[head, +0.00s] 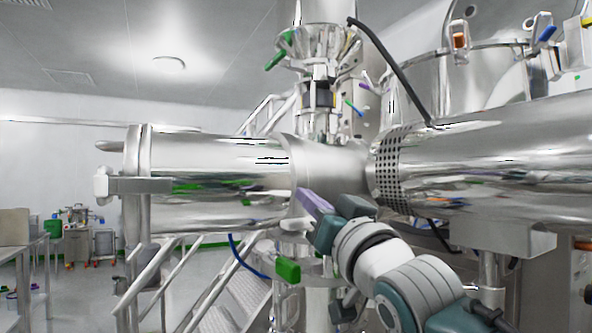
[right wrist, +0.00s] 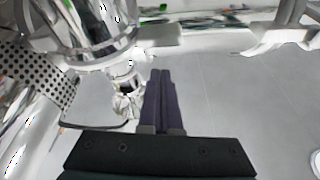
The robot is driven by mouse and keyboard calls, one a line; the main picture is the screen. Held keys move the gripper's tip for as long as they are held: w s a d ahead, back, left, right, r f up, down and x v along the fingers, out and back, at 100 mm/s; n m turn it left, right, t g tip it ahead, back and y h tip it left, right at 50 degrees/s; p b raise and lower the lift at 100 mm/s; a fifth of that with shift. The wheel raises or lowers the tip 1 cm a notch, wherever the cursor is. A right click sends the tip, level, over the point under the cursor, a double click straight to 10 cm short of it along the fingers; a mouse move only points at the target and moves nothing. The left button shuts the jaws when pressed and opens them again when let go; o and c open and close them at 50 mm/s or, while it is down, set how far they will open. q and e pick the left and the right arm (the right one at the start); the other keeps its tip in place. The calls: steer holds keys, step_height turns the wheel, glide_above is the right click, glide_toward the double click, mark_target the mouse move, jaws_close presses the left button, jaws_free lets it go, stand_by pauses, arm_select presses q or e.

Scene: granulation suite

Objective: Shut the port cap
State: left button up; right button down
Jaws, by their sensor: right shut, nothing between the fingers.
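A steel round end plate (head: 132,190), which looks like the port cap, sits at the left end of a horizontal steel cylinder (head: 215,180) in the head view. A grey bracket with a pale handle (head: 100,183) is fixed across it. The plate shows edge-on, and I cannot tell whether it is fully closed. My right gripper (head: 312,203) is in front of the pipe junction, well to the right of the plate. Its purple fingers (right wrist: 158,98) are together and empty in the right wrist view. My left gripper is not in view.
A perforated steel band (head: 392,172) and a wide drum (head: 500,155) stand right of my gripper. A vertical column with coloured handles (head: 318,85) rises behind. Stair rails (head: 150,275) and a green-handled valve (head: 288,270) are below.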

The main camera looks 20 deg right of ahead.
mark_target(307, 222)
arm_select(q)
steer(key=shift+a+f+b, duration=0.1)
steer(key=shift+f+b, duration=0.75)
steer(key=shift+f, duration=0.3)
arm_select(e)
steer(key=shift+a+f+n+y, duration=0.15)
steer(key=shift+f+n+y, duration=0.2)
steer(key=shift+f+n, duration=0.5)
steer(key=shift+a+f+n+y, duration=0.15)
steer(key=shift+f+n+y, duration=0.35)
steer(key=shift+n, duration=0.55)
steer(key=shift+f, duration=0.1)
steer(key=shift+s, duration=0.1)
